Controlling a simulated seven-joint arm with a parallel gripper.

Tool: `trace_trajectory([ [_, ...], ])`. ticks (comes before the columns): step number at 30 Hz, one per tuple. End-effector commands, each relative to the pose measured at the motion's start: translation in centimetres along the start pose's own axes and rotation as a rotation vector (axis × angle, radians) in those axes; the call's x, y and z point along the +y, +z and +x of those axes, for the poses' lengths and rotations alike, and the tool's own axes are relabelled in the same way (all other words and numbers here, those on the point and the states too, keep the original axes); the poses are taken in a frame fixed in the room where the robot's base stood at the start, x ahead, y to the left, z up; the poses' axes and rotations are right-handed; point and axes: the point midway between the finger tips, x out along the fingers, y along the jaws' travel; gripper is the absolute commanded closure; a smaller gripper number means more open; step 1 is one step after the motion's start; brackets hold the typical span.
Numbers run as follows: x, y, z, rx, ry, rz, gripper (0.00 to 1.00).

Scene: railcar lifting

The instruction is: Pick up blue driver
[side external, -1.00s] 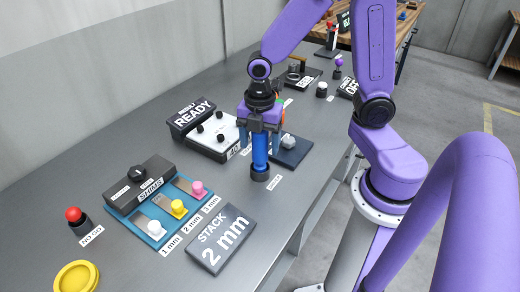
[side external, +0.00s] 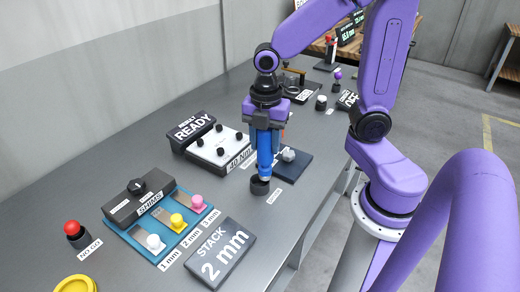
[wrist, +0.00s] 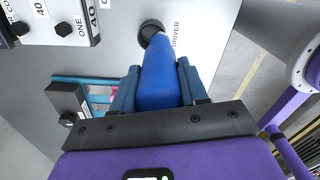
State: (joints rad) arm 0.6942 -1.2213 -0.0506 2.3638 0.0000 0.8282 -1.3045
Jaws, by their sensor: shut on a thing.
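The blue driver (side external: 265,152) hangs nearly upright between the fingers of my gripper (side external: 265,128), which is shut on its upper part. The driver's lower end is right at the small black round holder (side external: 260,187) on the table. I cannot tell whether the tip is still inside it or just above it. In the wrist view the blue driver (wrist: 160,80) sits between both fingers of my gripper (wrist: 156,82). Its pale lower end overlaps the black holder (wrist: 150,29), beside the DRIVER label (wrist: 177,36).
A dark pad (side external: 293,166) with a grey part (side external: 288,155) is just right of the driver. A white panel with black knobs (side external: 215,148) is to its left, by the READY sign (side external: 191,128). The shims box (side external: 138,203) and STACK sign (side external: 222,253) are nearer the camera.

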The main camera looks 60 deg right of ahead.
Motion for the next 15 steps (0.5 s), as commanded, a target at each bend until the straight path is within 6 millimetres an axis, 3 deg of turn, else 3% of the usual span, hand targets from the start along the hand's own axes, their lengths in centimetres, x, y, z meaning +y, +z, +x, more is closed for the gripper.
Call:
trace_trajectory([
  [8,-3.3,-0.7,-4.2,0.003,0.009,-0.004,0.87],
  [15,-7.2,-1.3,-5.9,0.003,0.007,-0.008,0.87],
])
